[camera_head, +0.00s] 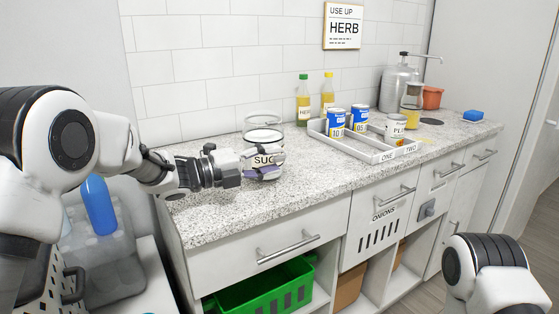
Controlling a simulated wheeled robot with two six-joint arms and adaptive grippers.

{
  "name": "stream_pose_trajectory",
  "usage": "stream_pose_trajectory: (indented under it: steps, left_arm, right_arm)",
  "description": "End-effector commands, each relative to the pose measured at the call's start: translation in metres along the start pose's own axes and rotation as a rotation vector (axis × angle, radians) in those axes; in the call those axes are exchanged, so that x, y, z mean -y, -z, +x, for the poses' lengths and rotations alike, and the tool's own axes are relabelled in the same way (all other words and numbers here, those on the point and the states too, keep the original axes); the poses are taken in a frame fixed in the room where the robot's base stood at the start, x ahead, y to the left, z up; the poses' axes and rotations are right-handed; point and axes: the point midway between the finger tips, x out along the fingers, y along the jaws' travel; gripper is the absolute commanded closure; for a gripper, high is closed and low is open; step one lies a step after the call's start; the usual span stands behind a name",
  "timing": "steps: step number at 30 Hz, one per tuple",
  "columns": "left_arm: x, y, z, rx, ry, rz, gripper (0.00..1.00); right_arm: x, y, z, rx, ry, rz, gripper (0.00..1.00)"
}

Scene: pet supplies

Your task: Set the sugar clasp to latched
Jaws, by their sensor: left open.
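The sugar jar (264,137) is a clear glass jar on the counter, near its left end. Its label reads "SUG", with the rest covered. A thin wire bail (262,115) stands up above the lid; the clasp itself is too small or hidden to make out. My left gripper (263,168) reaches in from the left at the jar's front. Its fingers are open and overlap the lower part of the jar and its label; I cannot tell whether they touch it. My right arm shows at the lower right, with its gripper out of view.
A grey divided tray (372,153) labelled "ONE" and "TWO" holds several cans right of the jar. A green-capped bottle (303,103) and a yellow bottle (327,92) stand behind. A metal dispenser (398,88) stands farther right. The front counter (215,215) is clear.

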Motion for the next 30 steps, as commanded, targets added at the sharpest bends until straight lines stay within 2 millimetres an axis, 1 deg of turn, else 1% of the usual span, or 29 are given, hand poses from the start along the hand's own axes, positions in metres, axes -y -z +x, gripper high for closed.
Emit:
stream_pose_trajectory:
  steps: [1, 4, 7, 12, 13, 14, 15, 16, 17, 25, 30]
  left_arm:
    - [-0.001, 0.0, 0.009, -0.001, -0.002, 0.001, 0.56]
    - [-0.001, 0.0, 0.021, 0.0, -0.002, 0.0, 0.56]
    - [-0.001, 0.0, 0.026, 0.001, -0.001, -0.002, 0.56]
    - [-0.001, 0.0, 0.026, 0.002, -0.001, -0.002, 0.56]
    - [-0.001, 0.0, 0.026, 0.002, -0.001, -0.002, 0.6]
    - [-0.001, 0.0, 0.026, 0.002, -0.001, -0.002, 0.7]
    - [-0.001, 0.0, 0.026, 0.002, -0.001, -0.002, 0.85]
    - [-0.001, 0.0, 0.026, 0.002, -0.001, -0.002, 0.95]
    - [-0.001, 0.0, 0.026, 0.002, -0.001, -0.002, 1.0]
    - [-0.001, 0.0, 0.026, 0.001, -0.002, -0.009, 1.0]
    - [0.001, 0.001, 0.026, 0.0, -0.004, -0.05, 1.0]
  right_arm:
    - [0.0, 0.0, 0.0, 0.0, 0.0, 0.0, 0.6]
    - [0.0, 0.0, 0.0, 0.0, 0.0, 0.0, 0.6]
    - [0.0, 0.0, 0.0, 0.0, 0.0, 0.0, 0.6]
    - [0.0, 0.0, 0.0, 0.0, 0.0, 0.0, 0.6]
    - [0.0, 0.0, 0.0, 0.0, 0.0, 0.0, 0.6]
    - [0.0, 0.0, 0.0, 0.0, 0.0, 0.0, 0.6]
    - [0.0, 0.0, 0.0, 0.0, 0.0, 0.0, 0.6]
    - [0.0, 0.0, 0.0, 0.0, 0.0, 0.0, 0.6]
    - [0.0, 0.0, 0.0, 0.0, 0.0, 0.0, 0.6]
    - [0.0, 0.0, -0.001, 0.0, 0.0, 0.0, 0.6]
    - [0.0, 0.0, -0.008, 0.0, 0.0, 0.0, 0.6]
